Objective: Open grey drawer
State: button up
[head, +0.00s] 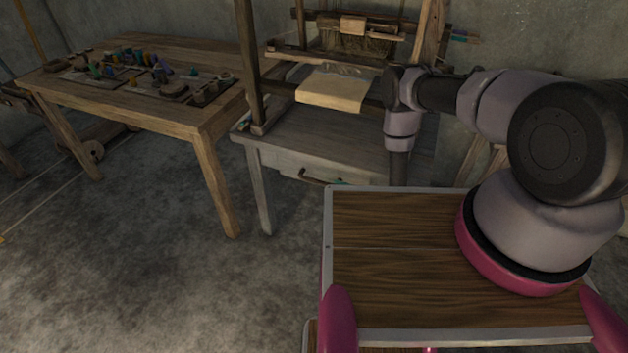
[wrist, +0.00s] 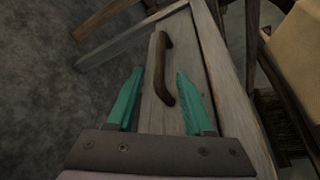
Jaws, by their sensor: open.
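The grey drawer (head: 290,164) is in the front of the grey wooden table that carries the handloom. Its front looks flush with the table, so it appears shut. Its curved brown handle (head: 322,179) shows at the front in the head view. In the wrist view the handle (wrist: 163,68) runs lengthwise on the grey drawer front (wrist: 152,112). My gripper (wrist: 161,86) is open, its two green fingers apart on either side of the handle's near end. I cannot tell how deep the fingers reach around it.
The handloom frame (head: 252,65) stands on the grey table, with pale cloth (head: 333,92) on it. A brown wooden table (head: 150,107) with several small coloured items stands to the left. The concrete floor (head: 130,250) in front of both is clear.

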aim_at(323, 184)
jog(key=x, duration=1)
grip_shut()
dwell(1.2)
